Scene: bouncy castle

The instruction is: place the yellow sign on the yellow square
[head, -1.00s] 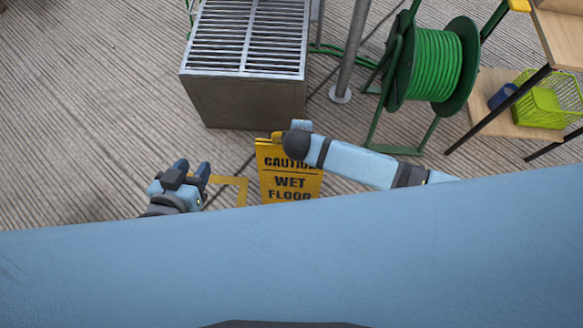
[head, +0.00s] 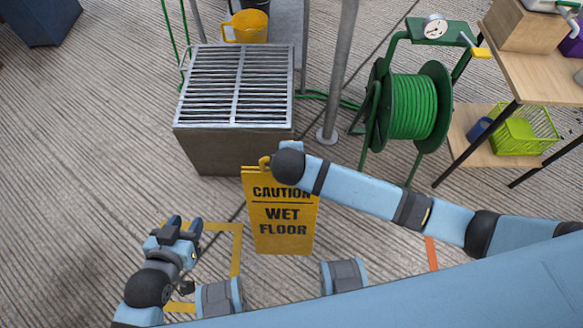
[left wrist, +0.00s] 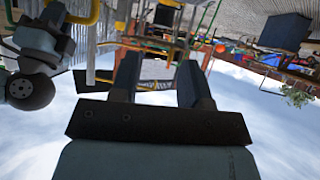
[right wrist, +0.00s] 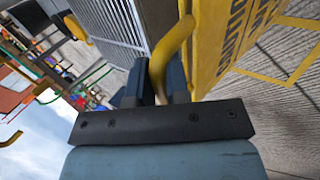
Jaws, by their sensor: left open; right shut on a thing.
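The yellow caution sign (head: 282,232) hangs upright just right of the yellow square in the head view. My right gripper (head: 268,163) is shut on its curved yellow handle, which shows between the fingers in the right wrist view (right wrist: 172,50). Whether the sign's lower edge touches the floor I cannot tell. The yellow square (head: 238,250) is an outline on the ribbed floor, partly covered by my left arm. Its lines also show in the right wrist view (right wrist: 262,78). My left gripper (head: 182,228) is open and empty over the square's far left part.
A metal box with a grille top (head: 235,90) stands just behind the sign. A green hose reel (head: 412,108), a grey pole (head: 338,80) and a wooden shelf (head: 480,135) with a lime basket (head: 522,132) stand to the right. The floor left of the square is clear.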

